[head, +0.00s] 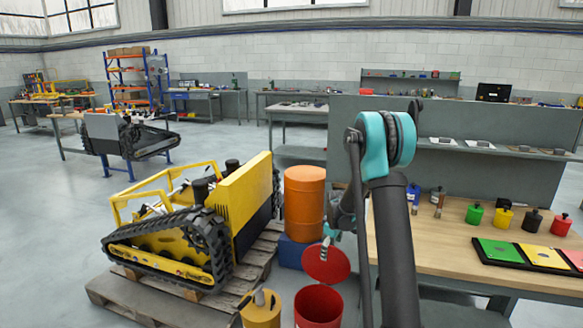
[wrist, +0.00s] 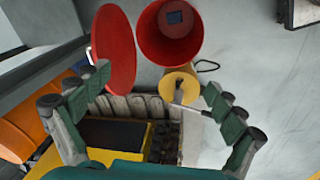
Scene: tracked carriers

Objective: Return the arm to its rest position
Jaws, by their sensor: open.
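My arm rises in front of the workbench in the head view, with its teal joint high and the forearm reaching down and away behind it. The end of my arm is mostly hidden there. In the wrist view my gripper (wrist: 156,81) is open, with its two fingers wide apart and nothing held between them. The left fingertip overlaps the edge of a round red lid (wrist: 113,45); I cannot tell whether they touch. An open red bin (wrist: 168,45) and a yellow can (wrist: 180,85) show beyond the fingers.
The red bin (head: 318,306), red lid (head: 326,264) and yellow can (head: 260,312) are low in front. An orange drum (head: 304,190) stands behind them. A yellow tracked carrier (head: 175,245) sits on a pallet (head: 130,301) at left. A workbench (head: 440,240) with small containers fills the right.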

